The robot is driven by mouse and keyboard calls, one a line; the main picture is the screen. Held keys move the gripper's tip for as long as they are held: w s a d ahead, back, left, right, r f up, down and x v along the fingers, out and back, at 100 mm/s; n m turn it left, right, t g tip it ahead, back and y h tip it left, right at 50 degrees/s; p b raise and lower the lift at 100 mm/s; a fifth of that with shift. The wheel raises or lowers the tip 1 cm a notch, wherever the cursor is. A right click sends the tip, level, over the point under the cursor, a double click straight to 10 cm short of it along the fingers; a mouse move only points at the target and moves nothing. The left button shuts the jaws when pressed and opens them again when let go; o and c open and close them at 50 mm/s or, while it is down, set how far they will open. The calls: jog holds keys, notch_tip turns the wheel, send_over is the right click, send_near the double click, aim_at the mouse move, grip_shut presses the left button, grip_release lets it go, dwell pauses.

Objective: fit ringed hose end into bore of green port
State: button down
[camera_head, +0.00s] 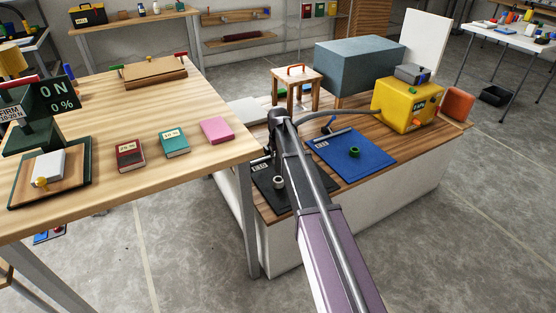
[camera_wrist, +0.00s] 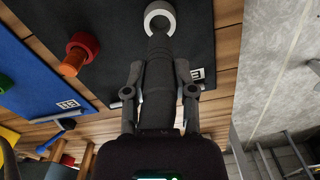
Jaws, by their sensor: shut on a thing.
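My gripper (camera_wrist: 160,91) is shut on a dark hose end (camera_wrist: 157,62), which points away from the wrist camera over the black mat. Its tip reaches a pale round port (camera_wrist: 160,10) in the picture; I cannot tell whether they touch. No separate ring on the hose is clear. The green port (camera_head: 354,152) stands upright on the blue mat (camera_head: 375,145), to the right of my gripper (camera_head: 271,141) and apart from it. Its edge also shows in the wrist view (camera_wrist: 5,84). The grey hose (camera_head: 345,108) runs to the yellow box (camera_head: 408,105).
A red ring (camera_wrist: 86,44) with an orange cylinder stands beside the pale port on the black mat (camera_wrist: 118,45). A small wooden stool (camera_head: 297,80) and a grey-blue block (camera_head: 360,62) stand behind. A higher table (camera_head: 205,95) borders the left.

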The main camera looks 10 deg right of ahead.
jog(key=shift+r+p, duration=1.05)
jog(key=shift+r, duration=0.4)
jog(key=shift+r, duration=0.1)
notch_tip(320, 180, up, 29)
jog(key=p, duration=2.9)
jog(key=shift+d, duration=0.1)
